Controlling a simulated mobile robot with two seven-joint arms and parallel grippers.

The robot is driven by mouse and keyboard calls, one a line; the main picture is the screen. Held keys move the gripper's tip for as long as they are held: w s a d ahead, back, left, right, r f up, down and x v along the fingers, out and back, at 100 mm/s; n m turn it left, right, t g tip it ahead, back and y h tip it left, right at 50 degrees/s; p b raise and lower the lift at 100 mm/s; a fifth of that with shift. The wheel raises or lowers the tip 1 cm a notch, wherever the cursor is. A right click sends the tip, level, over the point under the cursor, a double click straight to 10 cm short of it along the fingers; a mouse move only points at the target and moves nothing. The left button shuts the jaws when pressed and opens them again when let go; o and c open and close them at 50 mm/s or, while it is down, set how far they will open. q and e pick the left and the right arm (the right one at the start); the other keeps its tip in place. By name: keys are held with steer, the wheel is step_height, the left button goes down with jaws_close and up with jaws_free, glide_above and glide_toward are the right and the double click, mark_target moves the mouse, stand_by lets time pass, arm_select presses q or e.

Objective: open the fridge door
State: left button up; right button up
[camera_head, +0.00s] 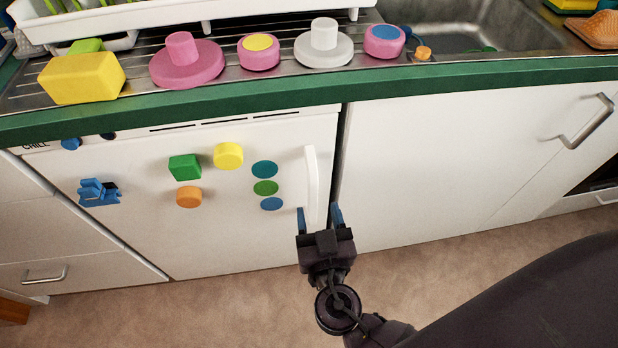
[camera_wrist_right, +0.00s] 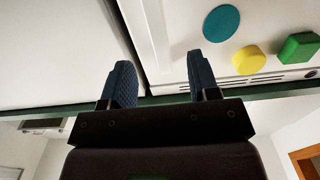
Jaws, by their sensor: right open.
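The white fridge door (camera_head: 230,235) is under the green-edged counter and looks shut. Its upright white handle (camera_head: 311,180) is near the door's right edge. My right gripper (camera_head: 319,217) is open at the handle's lower end, with one blue finger on each side of it in the head view. In the right wrist view, the handle (camera_wrist_right: 158,30) shows between the two fingertips (camera_wrist_right: 162,80). No contact with the handle can be made out. My left gripper is not in view.
Colored magnets, such as a green one (camera_head: 185,167), are on the door. A white cabinet (camera_head: 430,170) stands right of the fridge past a dark gap, drawers (camera_head: 45,240) left. Sponges and scrubbers lie by the sink (camera_head: 480,25). Brown floor (camera_head: 230,310) in front is clear.

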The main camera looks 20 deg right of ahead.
mark_target(314, 192)
steer(key=x, duration=0.6)
steer(key=shift+w+p, duration=0.4)
steer(key=shift+w+d+f, duration=0.1)
steer(key=shift+w+d, duration=0.15)
steer(key=shift+w, duration=0.4)
jaws_close()
